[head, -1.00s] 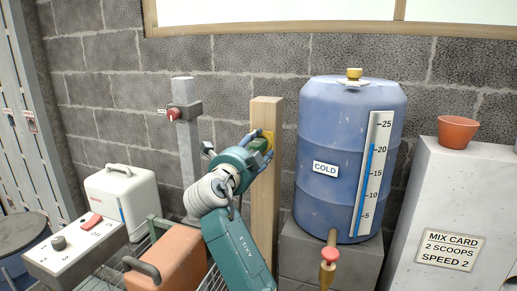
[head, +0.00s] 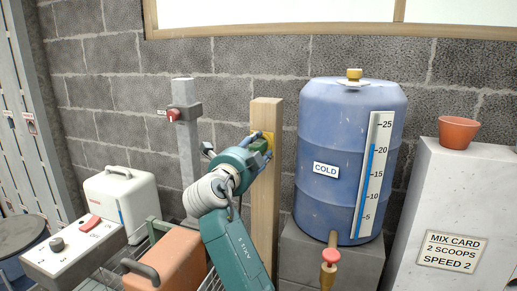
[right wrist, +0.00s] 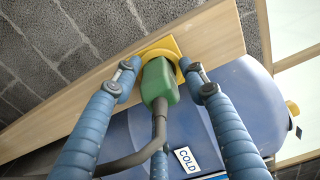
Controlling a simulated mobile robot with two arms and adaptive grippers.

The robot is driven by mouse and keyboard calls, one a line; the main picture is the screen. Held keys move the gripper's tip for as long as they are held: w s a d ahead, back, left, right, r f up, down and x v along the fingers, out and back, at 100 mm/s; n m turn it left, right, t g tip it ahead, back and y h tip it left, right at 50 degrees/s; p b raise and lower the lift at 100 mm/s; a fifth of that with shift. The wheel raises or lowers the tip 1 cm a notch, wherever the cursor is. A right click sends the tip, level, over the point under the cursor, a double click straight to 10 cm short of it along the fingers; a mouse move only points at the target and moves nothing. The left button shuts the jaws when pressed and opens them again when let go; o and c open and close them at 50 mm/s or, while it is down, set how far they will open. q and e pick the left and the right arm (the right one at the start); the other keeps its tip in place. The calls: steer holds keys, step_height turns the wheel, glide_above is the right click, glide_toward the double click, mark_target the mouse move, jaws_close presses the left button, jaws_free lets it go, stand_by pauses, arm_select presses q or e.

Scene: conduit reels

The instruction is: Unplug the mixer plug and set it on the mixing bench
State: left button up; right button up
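My right gripper (head: 262,143) is at the plug in the head view. In the right wrist view its blue fingers (right wrist: 162,68) flank the plug on both sides, and a third finger lies below, partly hidden by the cable. The fingertips are very close to the plug; I cannot tell whether they press on it. My left gripper is not in view. I cannot make out which surface is the mixing bench.
A blue COLD water barrel (head: 325,140) stands on a block right of the post. A grey post (head: 186,150) with a red switch (head: 174,115) is to the left. A white box (head: 122,203), a control panel (head: 70,255) and an orange case (head: 165,268) are at lower left.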

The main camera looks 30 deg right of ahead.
steer(key=shift+o, duration=1.4)
steer(key=v, duration=0.7)
steer(key=shift+s+a, duration=0.2)
steer(key=shift+a, duration=0.05)
